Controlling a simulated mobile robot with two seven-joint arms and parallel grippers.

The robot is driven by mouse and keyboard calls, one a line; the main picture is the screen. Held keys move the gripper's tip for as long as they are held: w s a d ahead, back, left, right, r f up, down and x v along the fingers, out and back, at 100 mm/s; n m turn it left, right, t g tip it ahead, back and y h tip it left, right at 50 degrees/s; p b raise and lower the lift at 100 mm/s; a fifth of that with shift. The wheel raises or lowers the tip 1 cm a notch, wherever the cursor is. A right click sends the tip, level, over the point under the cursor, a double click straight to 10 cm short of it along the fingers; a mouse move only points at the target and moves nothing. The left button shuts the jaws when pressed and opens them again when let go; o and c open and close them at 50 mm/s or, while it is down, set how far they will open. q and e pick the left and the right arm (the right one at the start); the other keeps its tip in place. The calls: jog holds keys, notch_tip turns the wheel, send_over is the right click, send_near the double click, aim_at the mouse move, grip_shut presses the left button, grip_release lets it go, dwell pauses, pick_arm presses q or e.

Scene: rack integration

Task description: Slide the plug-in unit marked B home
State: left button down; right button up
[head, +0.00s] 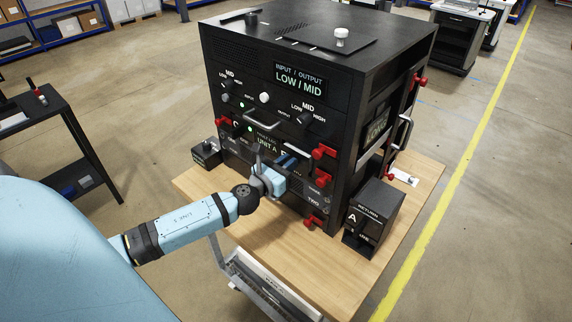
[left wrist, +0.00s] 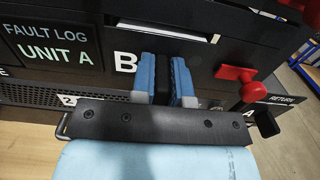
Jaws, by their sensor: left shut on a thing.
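The plug-in unit marked B (left wrist: 126,62) shows in the left wrist view as a dark front with a white letter B, just right of the lit FAULT LOG / UNIT A display (left wrist: 50,45). My left gripper (left wrist: 167,75) has blue fingers closed on a black upright grip beside the letter. In the head view my left gripper (head: 282,172) is at the front of the black rack (head: 300,65), right of the UNIT A panel, and its wrist hides much of unit B. I cannot tell how far the unit stands out. My right gripper is in neither view.
Red latches (head: 323,152) line the rack's front right edge. A black RETURN box marked A (head: 374,215) stands right of the rack on the wooden bench (head: 275,235). A small black box (head: 206,153) stands at left. The bench's front strip is mostly clear.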

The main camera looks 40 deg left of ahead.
pick_arm(q)
jog(key=shift+w+r, duration=0.1)
jog(key=shift+w, duration=0.55)
jog(key=c, duration=1)
grip_release()
jog(key=shift+c, duration=0.2)
jog(key=s+b, duration=0.4)
jog(key=s, duration=1)
jog(key=shift+a+f, duration=0.15)
jog(key=shift+f, duration=0.05)
jog(key=shift+w, duration=0.1)
